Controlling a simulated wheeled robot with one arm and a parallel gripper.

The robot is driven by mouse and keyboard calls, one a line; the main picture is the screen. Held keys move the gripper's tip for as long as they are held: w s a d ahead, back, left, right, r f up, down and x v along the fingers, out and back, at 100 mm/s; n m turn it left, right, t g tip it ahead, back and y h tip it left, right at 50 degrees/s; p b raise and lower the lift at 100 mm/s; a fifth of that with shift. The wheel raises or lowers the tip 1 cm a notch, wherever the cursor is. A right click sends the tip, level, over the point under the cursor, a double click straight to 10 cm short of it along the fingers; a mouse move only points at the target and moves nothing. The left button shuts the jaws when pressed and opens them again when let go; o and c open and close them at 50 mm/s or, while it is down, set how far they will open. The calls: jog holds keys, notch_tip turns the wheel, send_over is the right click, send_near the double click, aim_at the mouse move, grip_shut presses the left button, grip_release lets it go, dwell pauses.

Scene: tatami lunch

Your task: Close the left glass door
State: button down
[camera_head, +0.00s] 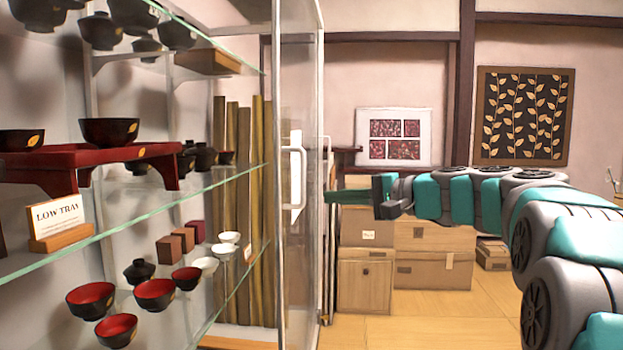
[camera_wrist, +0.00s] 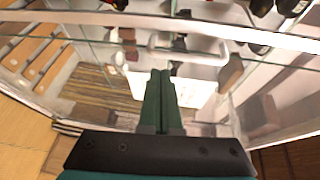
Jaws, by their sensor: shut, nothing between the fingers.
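The glass door (camera_head: 302,90) with a pale metal frame stands swung out from the display cabinet, seen at a steep angle in the head view. Its white bar handle (camera_head: 301,178) is on the panel. My gripper (camera_head: 333,197) is just right of the door's outer edge, its green fingers together and empty, pointing left toward the door. In the wrist view the closed fingers (camera_wrist: 160,76) point at the glass, with a white handle (camera_wrist: 188,60) just beyond their tips. I cannot tell whether the fingertips touch the door.
Glass shelves (camera_head: 130,224) hold several red and black bowls, a red low tray (camera_head: 75,160) and a sign (camera_head: 58,220). Cardboard boxes (camera_head: 434,258) stand against the back wall behind my arm. The wooden floor (camera_head: 420,325) in front of them is clear.

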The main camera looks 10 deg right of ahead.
jog(key=w+d+r+t, duration=0.1)
jog(key=d+r, duration=0.2)
jog(key=r, duration=0.1)
jog(key=w+a+p, duration=0.2)
jog(key=w+a, duration=0.1)
jog(key=a, duration=0.4)
jog(key=shift+a+r+y, duration=0.2)
jog(key=shift+r+y, duration=0.1)
jog(key=shift+r, duration=0.05)
jog(key=shift+s+a, duration=0.1)
dwell(0.4)
